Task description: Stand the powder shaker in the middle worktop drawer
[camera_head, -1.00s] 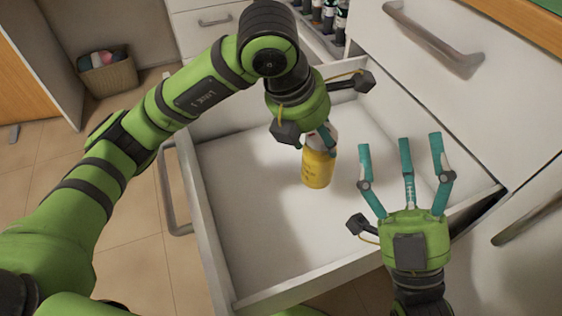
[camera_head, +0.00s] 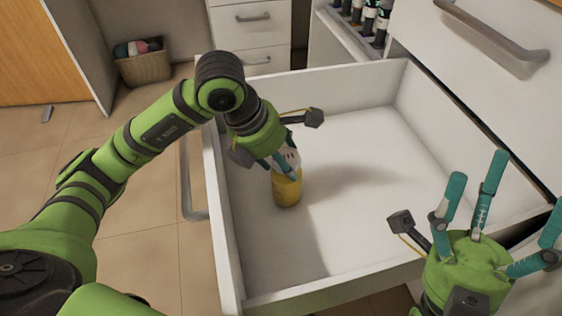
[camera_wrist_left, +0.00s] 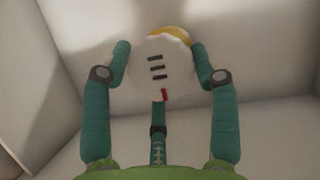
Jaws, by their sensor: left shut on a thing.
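The powder shaker (camera_head: 287,188) has a yellow body and a white top. It is upright or nearly so, inside the open white drawer (camera_head: 330,283), toward the drawer's left side. My left gripper (camera_head: 283,166) is shut on its top from above. In the left wrist view the shaker's white cap (camera_wrist_left: 160,68) with dark slots sits between the teal fingers. I cannot tell whether the shaker's base touches the drawer floor. My right gripper (camera_head: 490,215) is open and empty, with its fingers spread, over the drawer's front right corner.
The rest of the drawer floor is clear. A rack of bottles (camera_head: 366,18) stands behind the drawer. A closed drawer front with a handle (camera_head: 490,38) rises at the right. A basket (camera_head: 143,64) stands on the floor at the back left.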

